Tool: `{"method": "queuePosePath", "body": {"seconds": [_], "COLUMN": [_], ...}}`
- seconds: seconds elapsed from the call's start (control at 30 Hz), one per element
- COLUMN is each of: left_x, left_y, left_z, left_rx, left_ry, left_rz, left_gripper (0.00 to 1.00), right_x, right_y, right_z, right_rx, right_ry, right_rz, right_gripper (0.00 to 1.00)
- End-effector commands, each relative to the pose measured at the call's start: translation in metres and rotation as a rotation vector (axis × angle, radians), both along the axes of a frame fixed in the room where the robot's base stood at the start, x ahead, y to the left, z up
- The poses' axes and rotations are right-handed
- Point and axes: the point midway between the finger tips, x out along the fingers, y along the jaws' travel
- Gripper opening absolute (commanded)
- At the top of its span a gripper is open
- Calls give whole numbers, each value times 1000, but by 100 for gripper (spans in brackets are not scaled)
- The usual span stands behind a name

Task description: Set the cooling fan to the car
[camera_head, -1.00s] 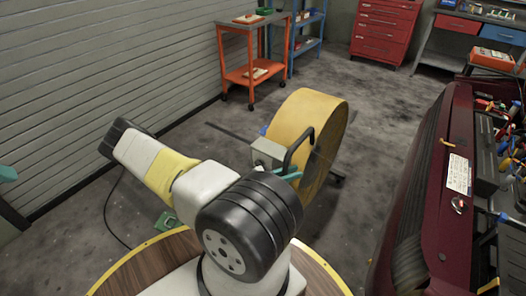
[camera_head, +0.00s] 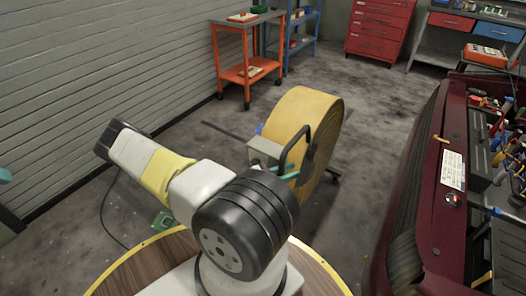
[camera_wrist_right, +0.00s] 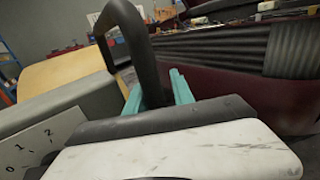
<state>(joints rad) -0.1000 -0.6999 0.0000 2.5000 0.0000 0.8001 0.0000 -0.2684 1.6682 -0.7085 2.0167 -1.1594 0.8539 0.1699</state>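The cooling fan (camera_head: 305,112) is a large yellow drum standing on the floor, with a grey control box (camera_head: 264,151) and a black bar handle (camera_head: 297,145) on its near side. My right gripper (camera_head: 290,176) has teal fingers at this handle, partly hidden by my arm. In the right wrist view the fingers (camera_wrist_right: 160,92) lie on both sides of the black handle (camera_wrist_right: 137,45) and look closed on it. The grey box (camera_wrist_right: 60,115) with a numbered dial is beside them. The dark red car (camera_head: 440,200) stands at the right, hood open. A teal tip, possibly my left gripper (camera_head: 4,175), shows at the left edge.
An orange cart (camera_head: 247,70) and a blue shelf (camera_head: 300,45) stand at the back along the wall. A red tool cabinet (camera_head: 382,30) and a workbench (camera_head: 440,45) are behind. Floor between fan and car is clear. A black cable (camera_head: 104,215) lies at left.

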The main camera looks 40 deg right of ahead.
Motion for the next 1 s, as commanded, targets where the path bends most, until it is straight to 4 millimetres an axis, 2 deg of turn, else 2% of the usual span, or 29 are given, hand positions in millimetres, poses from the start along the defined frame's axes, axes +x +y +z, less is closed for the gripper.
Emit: {"method": "queuePosePath", "body": {"seconds": [0.27,0.5,0.7,1.0], "left_x": [0,0,0,0], "left_y": [0,0,0,0], "left_z": [0,0,0,0], "left_rx": [0,0,0,0], "left_ry": [0,0,0,0], "left_rz": [0,0,0,0], "left_gripper": [36,36,36,36], "right_x": [3,16,23,24], "right_y": [7,45,69,74], "right_z": [0,0,0,0], "right_rx": [0,1,1,-1], "right_ry": [-2,-3,-1,0], "right_rz": [2,3,2,0], "right_gripper": [29,29,29,29]}}
